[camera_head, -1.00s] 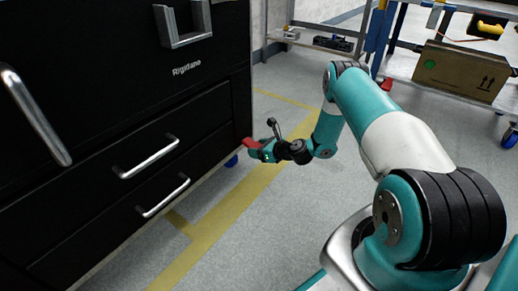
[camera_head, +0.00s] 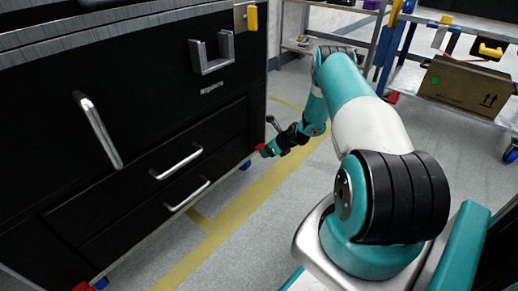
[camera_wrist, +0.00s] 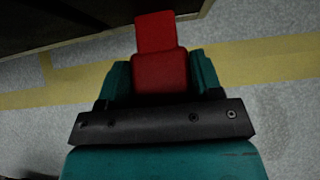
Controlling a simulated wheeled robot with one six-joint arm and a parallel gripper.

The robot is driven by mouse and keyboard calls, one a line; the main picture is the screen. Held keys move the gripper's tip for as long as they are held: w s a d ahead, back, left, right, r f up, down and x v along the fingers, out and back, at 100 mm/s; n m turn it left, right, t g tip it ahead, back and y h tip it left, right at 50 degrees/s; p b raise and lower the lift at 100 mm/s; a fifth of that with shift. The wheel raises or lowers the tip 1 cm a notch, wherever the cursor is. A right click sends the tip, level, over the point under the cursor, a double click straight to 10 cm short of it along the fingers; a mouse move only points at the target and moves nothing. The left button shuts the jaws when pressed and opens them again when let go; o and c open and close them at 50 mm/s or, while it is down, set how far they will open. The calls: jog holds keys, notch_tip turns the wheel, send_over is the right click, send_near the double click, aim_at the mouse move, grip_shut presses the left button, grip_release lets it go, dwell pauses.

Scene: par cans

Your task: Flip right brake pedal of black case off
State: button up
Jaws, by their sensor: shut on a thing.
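The black case (camera_head: 130,140) fills the left of the head view, with drawers and silver handles on its front. Its right brake pedal (camera_wrist: 158,68) is red and lies between my gripper's teal fingers in the wrist view. My gripper (camera_wrist: 160,78) is shut on this pedal. In the head view my gripper (camera_head: 266,151) is low at the case's right bottom corner, and the pedal is mostly hidden there. The pedal's exact tilt is hard to tell.
Another red pedal (camera_head: 82,287) shows by a blue caster at the bottom left. A blue caster (camera_head: 245,165) is under the right corner. A shelf cart with a cardboard box (camera_head: 465,86) stands at the back right. Grey floor with yellow tape (camera_head: 230,215) is clear before the case.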

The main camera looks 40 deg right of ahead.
jog(key=shift+r+g, duration=0.15)
jog(key=shift+g, duration=0.25)
jog(key=o, duration=1.3)
jog(key=shift+r, duration=0.1)
jog(key=p+v, duration=0.9)
jog(key=v, duration=0.8)
jog(key=shift+s, duration=0.15)
